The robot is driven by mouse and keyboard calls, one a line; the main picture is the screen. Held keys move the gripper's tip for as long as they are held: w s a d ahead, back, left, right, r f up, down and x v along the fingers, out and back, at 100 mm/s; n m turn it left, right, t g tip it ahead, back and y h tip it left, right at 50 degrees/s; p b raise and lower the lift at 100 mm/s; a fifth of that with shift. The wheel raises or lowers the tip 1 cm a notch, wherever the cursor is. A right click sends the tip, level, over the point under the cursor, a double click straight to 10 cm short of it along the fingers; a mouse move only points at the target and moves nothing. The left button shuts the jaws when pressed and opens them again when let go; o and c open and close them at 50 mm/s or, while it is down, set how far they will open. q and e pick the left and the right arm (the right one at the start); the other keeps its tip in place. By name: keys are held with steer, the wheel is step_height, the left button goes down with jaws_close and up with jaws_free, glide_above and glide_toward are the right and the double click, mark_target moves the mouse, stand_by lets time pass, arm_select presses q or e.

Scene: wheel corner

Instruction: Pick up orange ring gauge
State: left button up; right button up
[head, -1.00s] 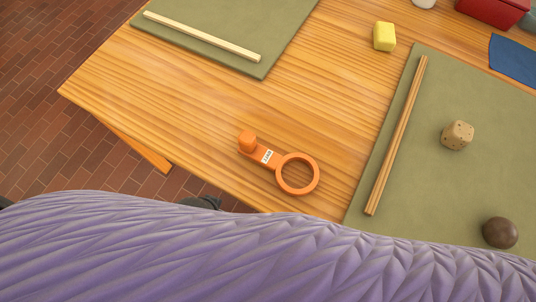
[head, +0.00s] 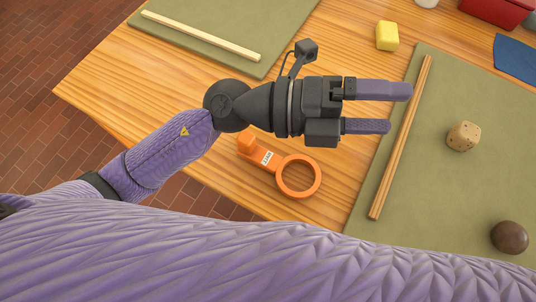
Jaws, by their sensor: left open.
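The orange ring gauge (head: 281,170) lies on the wooden table near its front edge. It has a round open ring at the right, a short arm with a small white label, and a raised knob at the left end. My left gripper (head: 398,109) is open and empty, its two purple fingers pointing right. In the picture it is above and to the right of the gauge, held over the table. My right gripper does not show.
A green mat (head: 490,190) at right holds wooden sticks (head: 402,135), a wooden die (head: 463,136) and a dark brown ball (head: 509,237). Another green mat (head: 205,45) holds a pale stick (head: 200,36). A yellow block (head: 387,36), blue cloth (head: 517,58) and red box (head: 497,11) sit farther back.

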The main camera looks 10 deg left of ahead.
arm_select(q)
step_height(320, 180, down, 9)
steer(key=s+a+m+g+y, duration=0.1)
steer(key=a+m+g+y, duration=0.15)
steer(key=m+y, duration=0.35)
steer(key=n+t+y, duration=0.2)
steer(key=y, duration=1.2)
glide_above(246, 137)
steer(key=f, duration=0.7)
steer(key=shift+s+d+f, duration=0.2)
steer(key=shift+s, duration=0.2)
step_height(246, 137, down, 4)
steer(key=shift+f+b, duration=0.25)
steer(key=shift+b, duration=0.7)
steer(key=f, duration=0.1)
steer(key=f+b, duration=0.1)
steer(key=f, duration=0.1)
steer(key=f+b, duration=0.1)
steer(key=f, duration=0.1)
steer(key=shift+w+a+f, duration=0.25)
steer(key=shift+w+a, duration=0.05)
steer(key=shift+w, duration=0.1)
steer(key=shift+r, duration=0.15)
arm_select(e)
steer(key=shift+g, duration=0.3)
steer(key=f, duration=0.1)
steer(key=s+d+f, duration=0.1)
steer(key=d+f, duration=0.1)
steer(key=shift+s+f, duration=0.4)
